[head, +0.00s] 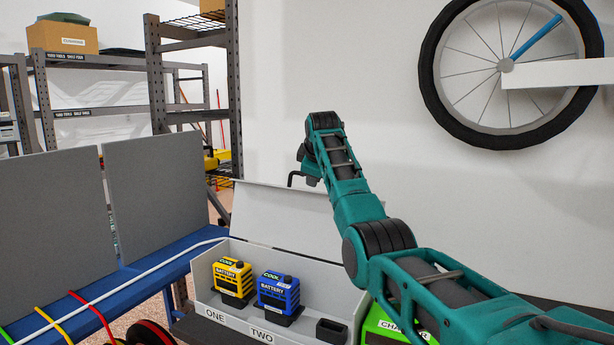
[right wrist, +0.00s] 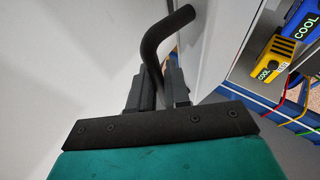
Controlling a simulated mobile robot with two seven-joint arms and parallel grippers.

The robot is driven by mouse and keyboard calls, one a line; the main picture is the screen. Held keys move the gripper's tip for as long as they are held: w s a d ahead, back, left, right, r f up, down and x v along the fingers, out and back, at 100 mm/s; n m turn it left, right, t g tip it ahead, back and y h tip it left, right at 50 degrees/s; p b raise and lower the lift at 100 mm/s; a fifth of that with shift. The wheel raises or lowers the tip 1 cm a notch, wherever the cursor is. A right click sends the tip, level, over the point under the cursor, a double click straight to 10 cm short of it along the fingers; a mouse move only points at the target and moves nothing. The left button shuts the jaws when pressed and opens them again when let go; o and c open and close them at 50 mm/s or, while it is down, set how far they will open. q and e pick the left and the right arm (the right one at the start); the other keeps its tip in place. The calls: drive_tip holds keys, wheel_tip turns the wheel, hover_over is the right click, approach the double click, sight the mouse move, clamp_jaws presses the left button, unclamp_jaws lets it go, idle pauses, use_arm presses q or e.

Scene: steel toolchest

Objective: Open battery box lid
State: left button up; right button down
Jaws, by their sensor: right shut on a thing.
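The battery box (head: 290,325) is a long light grey box with labels ONE and TWO on its front. Its lid (head: 270,215) is raised at the back, leaving the inside in view. A yellow battery (head: 231,277) and a blue battery (head: 277,291) sit in the box, with an empty black holder (head: 331,330) to their right. My right gripper (head: 306,178) is at the lid's upper edge. In the right wrist view its fingers (right wrist: 159,85) are shut on the bent black lid handle (right wrist: 155,45). My left gripper is out of view.
A green charger (head: 380,325) stands right of the box, partly behind my right arm. A blue bench (head: 150,270) with grey panels and coloured cables is at left. Steel shelves (head: 155,80) stand behind, and a wheel (head: 437,75) hangs on the wall.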

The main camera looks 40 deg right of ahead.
drive_tip(key=shift+f, duration=0.15)
drive_tip(key=c, duration=1.5)
unclamp_jaws()
drive_tip(key=shift+c, duration=0.2)
drive_tip(key=shift+o, duration=0.5)
drive_tip(key=b+v, duration=0.1)
drive_tip(key=v, duration=1.2)
drive_tip(key=shift+b, duration=0.3)
drive_tip(key=shift+d, duration=0.1)
